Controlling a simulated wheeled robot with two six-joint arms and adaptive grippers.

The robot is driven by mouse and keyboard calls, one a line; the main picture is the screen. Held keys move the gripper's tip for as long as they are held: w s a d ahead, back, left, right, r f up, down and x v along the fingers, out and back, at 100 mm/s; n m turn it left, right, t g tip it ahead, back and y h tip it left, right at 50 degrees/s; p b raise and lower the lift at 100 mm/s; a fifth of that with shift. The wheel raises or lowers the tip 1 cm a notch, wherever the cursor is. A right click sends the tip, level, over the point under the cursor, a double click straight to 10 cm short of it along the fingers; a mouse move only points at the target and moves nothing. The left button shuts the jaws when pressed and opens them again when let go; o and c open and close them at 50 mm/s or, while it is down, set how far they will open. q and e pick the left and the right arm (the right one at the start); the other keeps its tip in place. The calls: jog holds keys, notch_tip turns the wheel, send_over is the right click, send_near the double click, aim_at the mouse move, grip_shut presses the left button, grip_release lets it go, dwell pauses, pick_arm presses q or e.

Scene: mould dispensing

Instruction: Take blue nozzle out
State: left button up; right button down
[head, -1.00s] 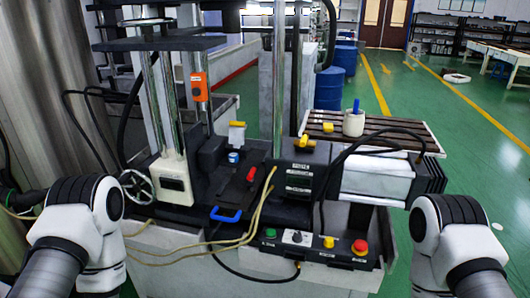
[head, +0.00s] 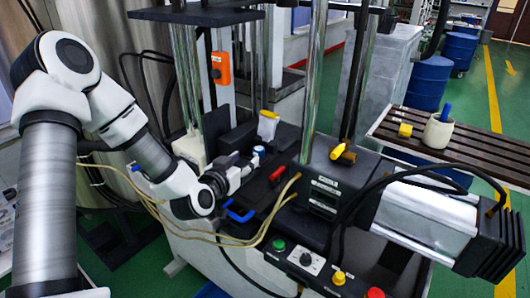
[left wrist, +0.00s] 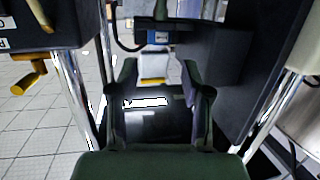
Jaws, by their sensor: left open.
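A small blue-topped white piece, which looks like the blue nozzle (head: 258,151), sits on the dark machine near its middle in the head view. My left gripper (head: 246,170) has reached in from the left, low over the machine, with its fingertips close to this piece. Whether they touch it I cannot tell. In the left wrist view my left gripper (left wrist: 160,80) is open with nothing clearly between its fingers. A small blue patch (left wrist: 158,37) on a dark block shows just beyond the fingertips. My right gripper is out of view.
A white piece with a yellow part (head: 267,122) stands behind. A red handle (head: 278,173) and blue handle (head: 240,214) are near the gripper. Cables cross in front of the machine. A white cup (head: 438,131) with a blue stick (head: 446,111) stands on the slatted table (head: 485,160).

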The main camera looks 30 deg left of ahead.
aim_at(257, 151)
pick_arm(q)
jog(key=p+x, duration=0.2)
jog(key=x, duration=0.5)
jog(key=shift+w+d+r, duration=0.1)
jog(key=shift+w+d, duration=0.05)
jog(key=shift+d, duration=0.05)
jog(key=shift+w+a, duration=0.1)
jog(key=shift+a, duration=0.1)
grip_shut()
